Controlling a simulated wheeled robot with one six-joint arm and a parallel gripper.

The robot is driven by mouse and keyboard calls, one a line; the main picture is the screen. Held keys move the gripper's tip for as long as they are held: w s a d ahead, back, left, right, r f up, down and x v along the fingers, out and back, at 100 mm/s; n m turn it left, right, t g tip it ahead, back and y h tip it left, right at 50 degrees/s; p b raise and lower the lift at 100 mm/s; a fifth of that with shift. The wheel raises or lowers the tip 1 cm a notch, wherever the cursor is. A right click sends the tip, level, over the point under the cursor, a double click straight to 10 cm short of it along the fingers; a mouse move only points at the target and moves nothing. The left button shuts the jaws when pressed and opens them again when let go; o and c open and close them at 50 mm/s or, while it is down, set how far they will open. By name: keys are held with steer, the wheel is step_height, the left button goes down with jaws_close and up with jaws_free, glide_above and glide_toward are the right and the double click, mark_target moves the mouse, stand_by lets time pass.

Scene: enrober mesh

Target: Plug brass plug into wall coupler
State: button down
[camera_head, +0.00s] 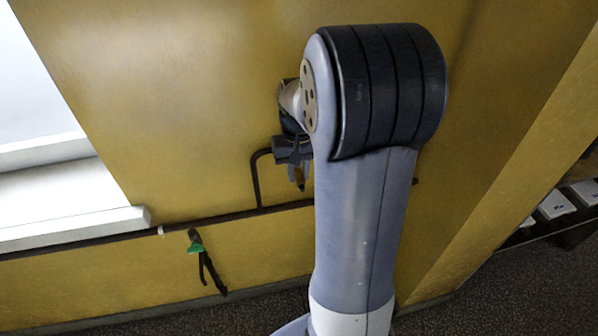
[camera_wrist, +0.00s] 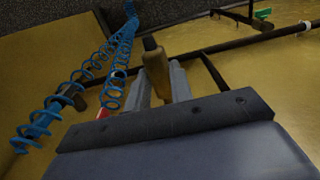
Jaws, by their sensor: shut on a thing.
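My gripper (camera_wrist: 160,85) shows in the wrist view with its two grey fingers shut on the brass plug (camera_wrist: 156,64). The plug is a tapered brass-brown piece with a dark tip, pointing away from the wrist. In the head view my gripper (camera_head: 294,160) is small and dark, left of my arm, and the plug (camera_head: 299,176) hangs below it, partly hidden. I cannot clearly make out the wall coupler; a dark fitting (camera_wrist: 72,97) sits left of my gripper in the wrist view, partly behind a hose. The plug appears apart from it.
A blue coiled hose (camera_wrist: 118,62) runs left of my gripper in the wrist view. A dark pipe (camera_head: 100,240) crosses the yellow wall (camera_head: 190,90), with a bent riser (camera_head: 256,185) close to my gripper. A green-handled valve (camera_head: 195,246) is lower left. My arm hides the wall behind it.

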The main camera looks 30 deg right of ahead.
steer(key=shift+w+d+p, duration=0.2)
steer(key=shift+w, duration=0.45)
steer(key=shift+w+d+p, duration=0.15)
steer(key=shift+w, duration=0.45)
steer(key=shift+s, duration=0.3)
steer(key=shift+s+a+b, duration=0.15)
steer(key=shift+s+a, duration=0.1)
steer(key=shift+s, duration=0.55)
steer(key=shift+s+a+b, duration=0.15)
steer(key=shift+s+a, duration=0.1)
steer(key=shift+s, duration=0.5)
steer(key=shift+w+d+p, duration=0.25)
steer(key=shift+w+p, duration=0.15)
steer(key=shift+w, duration=0.5)
steer(key=shift+w+d+p, duration=0.25)
steer(key=shift+w+p, duration=0.1)
steer(key=shift+w, duration=0.55)
stand_by(0.8)
steer(key=c, duration=1.2)
jaws_free()
steer(key=shift+o, duration=0.2)
step_height(320, 180, up, 11)
steer(key=b, duration=0.1)
steer(key=shift+f, duration=0.1)
